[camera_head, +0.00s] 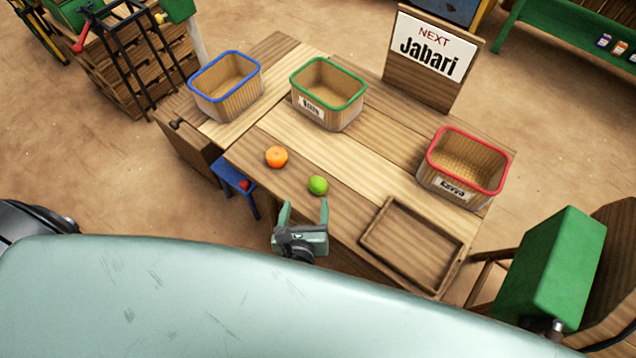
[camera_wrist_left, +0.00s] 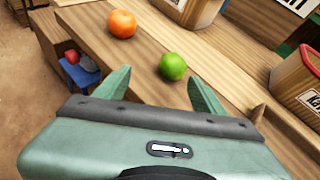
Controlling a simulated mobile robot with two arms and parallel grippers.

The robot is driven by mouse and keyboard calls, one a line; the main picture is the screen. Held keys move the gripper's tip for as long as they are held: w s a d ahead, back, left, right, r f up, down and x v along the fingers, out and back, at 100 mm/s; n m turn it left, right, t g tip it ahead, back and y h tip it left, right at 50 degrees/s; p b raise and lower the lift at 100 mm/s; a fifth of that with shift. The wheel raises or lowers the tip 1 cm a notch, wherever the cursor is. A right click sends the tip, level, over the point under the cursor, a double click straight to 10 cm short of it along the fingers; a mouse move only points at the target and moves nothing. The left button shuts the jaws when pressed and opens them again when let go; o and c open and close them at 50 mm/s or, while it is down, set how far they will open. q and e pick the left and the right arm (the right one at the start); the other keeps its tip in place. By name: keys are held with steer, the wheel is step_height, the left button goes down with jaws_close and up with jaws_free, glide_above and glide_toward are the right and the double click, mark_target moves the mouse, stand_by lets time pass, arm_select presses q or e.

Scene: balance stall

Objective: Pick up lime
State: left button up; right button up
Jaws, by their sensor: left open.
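The lime (camera_head: 318,185) is a small green fruit lying on the wooden table, near its front edge. It also shows in the left wrist view (camera_wrist_left: 173,66), ahead of the gap between my fingers. My left gripper (camera_head: 304,212) is open and empty, just in front of the lime and apart from it. In the left wrist view the two greenish fingers (camera_wrist_left: 158,90) are spread, with the lime beyond their tips. My right gripper is not in view.
An orange (camera_head: 276,157) lies left of the lime. Blue-rimmed (camera_head: 226,104), green-rimmed (camera_head: 335,122) and red-rimmed (camera_head: 455,192) baskets stand behind and to the right. An empty wooden tray (camera_head: 372,243) lies at front right. A sign reading "NEXT Jabari" (camera_head: 431,62) stands at the back.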

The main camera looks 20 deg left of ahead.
mark_target(317, 191)
arm_select(q)
steer(key=shift+d+m+t, duration=0.4)
steer(key=shift+d+m, duration=0.2)
steer(key=shift+m, duration=0.5)
steer(key=shift+w+d+f+m+h, duration=0.1)
steer(key=shift+w+d+m+h, duration=0.1)
steer(key=shift+m+h, duration=0.15)
steer(key=x, duration=0.7)
steer(key=shift+w+f+p, duration=0.2)
steer(key=shift+f+p, duration=0.05)
steer(key=shift+p, duration=0.1)
steer(key=c, duration=1.5)
steer(key=shift+o, duration=0.2)
